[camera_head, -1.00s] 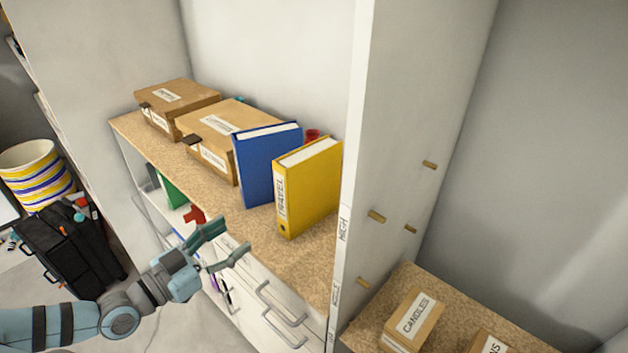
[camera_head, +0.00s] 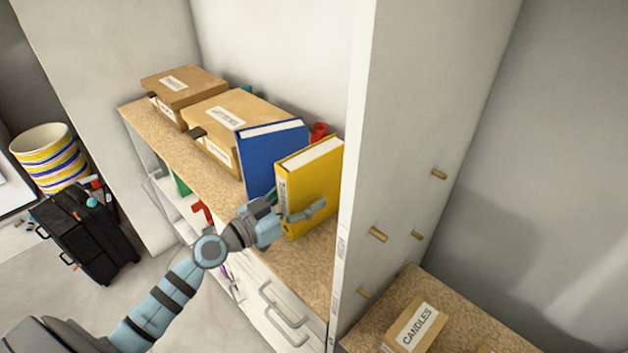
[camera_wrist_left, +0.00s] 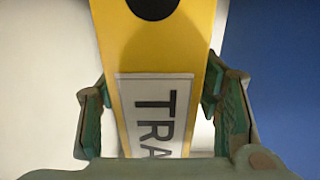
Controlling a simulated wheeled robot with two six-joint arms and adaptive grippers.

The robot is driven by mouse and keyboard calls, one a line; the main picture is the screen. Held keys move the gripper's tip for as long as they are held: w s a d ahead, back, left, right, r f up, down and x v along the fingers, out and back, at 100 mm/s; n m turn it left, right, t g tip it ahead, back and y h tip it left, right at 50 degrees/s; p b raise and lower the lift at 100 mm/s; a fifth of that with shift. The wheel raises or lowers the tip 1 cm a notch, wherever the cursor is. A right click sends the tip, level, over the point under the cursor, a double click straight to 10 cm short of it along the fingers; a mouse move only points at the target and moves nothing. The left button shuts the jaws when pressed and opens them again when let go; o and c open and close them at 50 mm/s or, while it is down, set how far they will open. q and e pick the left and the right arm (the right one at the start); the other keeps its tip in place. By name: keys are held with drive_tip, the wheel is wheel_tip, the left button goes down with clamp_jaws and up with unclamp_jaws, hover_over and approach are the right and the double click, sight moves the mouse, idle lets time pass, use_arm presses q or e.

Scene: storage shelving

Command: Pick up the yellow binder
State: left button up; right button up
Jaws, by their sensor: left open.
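The yellow binder (camera_head: 315,175) stands upright near the right end of the shelf board, its labelled spine facing my arm. My left gripper (camera_head: 296,208) is open at the binder's lower half, with one finger showing in front of its right face. In the left wrist view the open left gripper (camera_wrist_left: 165,115) has a finger on each side of the yellow binder (camera_wrist_left: 158,45). Its white label (camera_wrist_left: 155,108) lies between them. My right gripper is not in view.
A blue binder (camera_head: 268,158) stands close to the left of the yellow one. Two cardboard boxes (camera_head: 183,88) (camera_head: 235,110) sit further left on the shelf board (camera_head: 300,265). A white upright panel (camera_head: 395,150) closes off the right side. A red object (camera_head: 319,130) is behind.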

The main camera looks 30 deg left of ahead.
use_arm(q)
drive_tip(key=shift+w+d+r, duration=0.2)
drive_tip(key=shift+w+d, duration=0.1)
drive_tip(key=shift+w, duration=0.25)
drive_tip(key=shift+w+d+r, duration=0.2)
drive_tip(key=shift+w+d, duration=0.05)
drive_tip(key=shift+w, duration=0.25)
drive_tip(key=shift+w+d+f, duration=0.1)
drive_tip(key=shift+f, duration=0.05)
clamp_jaws()
